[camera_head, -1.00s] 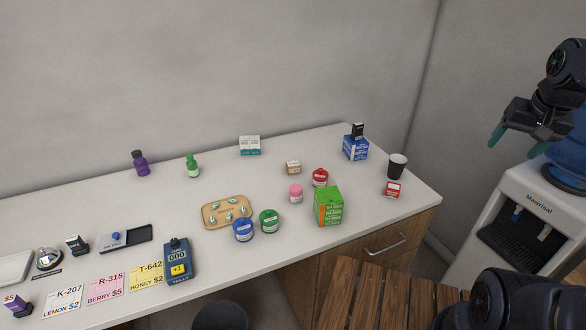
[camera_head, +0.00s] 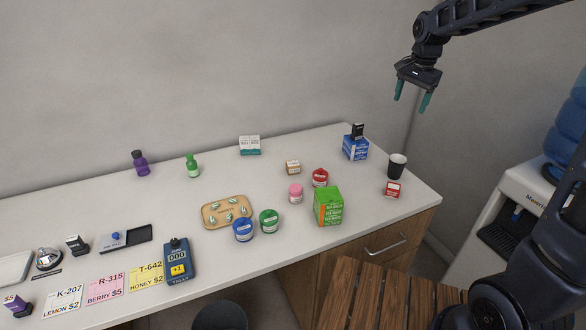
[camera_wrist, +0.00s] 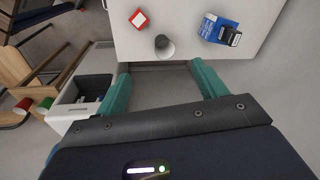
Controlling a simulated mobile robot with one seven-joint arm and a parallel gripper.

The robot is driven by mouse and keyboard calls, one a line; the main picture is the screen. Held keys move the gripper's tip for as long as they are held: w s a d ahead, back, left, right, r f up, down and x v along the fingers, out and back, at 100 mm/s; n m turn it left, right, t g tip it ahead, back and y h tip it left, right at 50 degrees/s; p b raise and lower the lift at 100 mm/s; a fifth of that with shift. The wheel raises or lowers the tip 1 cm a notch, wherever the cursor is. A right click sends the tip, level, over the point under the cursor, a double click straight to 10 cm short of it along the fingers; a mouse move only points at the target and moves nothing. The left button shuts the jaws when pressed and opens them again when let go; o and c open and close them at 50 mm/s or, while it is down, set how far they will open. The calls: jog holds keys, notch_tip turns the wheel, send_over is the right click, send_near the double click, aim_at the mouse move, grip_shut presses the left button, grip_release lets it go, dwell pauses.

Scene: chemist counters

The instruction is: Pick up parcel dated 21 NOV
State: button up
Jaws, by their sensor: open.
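I cannot read the date 21 NOV on any box, so I cannot tell which is the parcel. A small brown box (camera_head: 292,167) with a pale label sits mid-counter. A white and teal box (camera_head: 250,146) stands near the wall. A blue box (camera_head: 355,148) with a small black item on top is at the right back; it also shows in the wrist view (camera_wrist: 213,25). A green box (camera_head: 328,207) stands near the front edge, and a small red box (camera_head: 393,189) at the right end. My gripper (camera_head: 411,100) is open, empty and high above the counter's right end.
A dark cup (camera_head: 397,166) stands beside the red box. Red (camera_head: 320,177), pink (camera_head: 296,194), blue (camera_head: 243,230) and green (camera_head: 269,221) jars crowd the counter's middle. A tan tray (camera_head: 206,222) lies left of them. A water cooler (camera_head: 515,195) stands at right.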

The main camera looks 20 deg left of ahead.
jog(key=w+a+f+m, duration=0.1)
jog(key=w+a+f, duration=0.25)
jog(key=a, duration=0.65)
jog(key=m+h, duration=0.2)
jog(key=m, duration=0.2)
send_near(293, 163)
jog(key=shift+w+a+g, duration=0.3)
jog(key=shift+w+a, duration=0.05)
jog(key=shift+w+d+f, duration=0.15)
jog(key=shift+d+f, duration=0.15)
jog(key=shift+f, duration=1.35)
jog(key=shift+w+d+f, duration=0.1)
jog(key=shift+d+f, duration=0.2)
jog(key=shift+f, duration=1.4)
jog(key=shift+w+d+f, duration=0.15)
jog(key=shift+d+f, duration=0.15)
jog(key=shift+f, duration=1.35)
jog(key=c, duration=1.1)
jog(key=shift+r, duration=0.15)
